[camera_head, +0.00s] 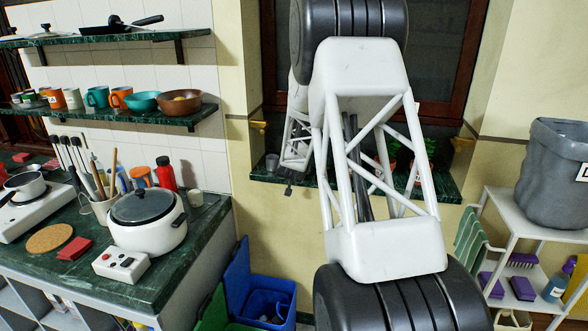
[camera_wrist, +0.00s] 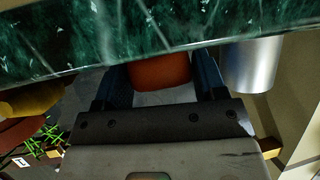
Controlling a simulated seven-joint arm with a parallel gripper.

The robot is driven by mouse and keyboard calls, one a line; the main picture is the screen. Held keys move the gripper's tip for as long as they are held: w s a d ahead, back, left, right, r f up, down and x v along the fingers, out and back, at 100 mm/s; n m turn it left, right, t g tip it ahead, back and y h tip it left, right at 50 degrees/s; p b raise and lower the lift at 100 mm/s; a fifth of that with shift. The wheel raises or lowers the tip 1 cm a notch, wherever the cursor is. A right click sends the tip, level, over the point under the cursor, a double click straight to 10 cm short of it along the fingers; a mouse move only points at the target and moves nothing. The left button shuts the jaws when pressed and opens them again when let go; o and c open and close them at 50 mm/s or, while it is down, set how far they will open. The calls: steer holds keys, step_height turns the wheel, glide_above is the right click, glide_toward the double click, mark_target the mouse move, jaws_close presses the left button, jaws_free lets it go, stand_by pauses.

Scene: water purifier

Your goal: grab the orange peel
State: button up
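My gripper (camera_wrist: 162,82) shows in the wrist view with its two dark blue fingers wide apart. A rounded orange-red thing (camera_wrist: 160,70) shows between the fingers, its upper part cut off by a green marble slab (camera_wrist: 150,30). I cannot tell whether it is the orange peel or something else, or whether the fingers touch it. In the head view my gripper (camera_head: 289,186) is small and far off, at the green window sill (camera_head: 262,178). I cannot make out an orange peel in that view.
A silver cylinder (camera_wrist: 252,66) stands close beside the right finger in the wrist view. A yellow thing (camera_wrist: 30,100) is at its left. In the head view, potted plants (camera_head: 425,150) stand on the sill, a blue bin (camera_head: 268,300) below, and a cluttered counter (camera_head: 190,240) left.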

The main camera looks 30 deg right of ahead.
steer(key=c, duration=0.3)
steer(key=shift+c, duration=0.2)
steer(key=shift+r, duration=0.15)
steer(key=shift+r, duration=1.55)
steer(key=shift+s+a+r, duration=0.1)
steer(key=shift+s, duration=0.2)
steer(key=s+a, duration=0.3)
steer(key=s, duration=0.4)
steer(key=s+a+r, duration=0.1)
steer(key=s+a, duration=0.2)
steer(key=s, duration=0.4)
steer(key=shift+a+r, duration=0.2)
steer(key=shift+a, duration=0.05)
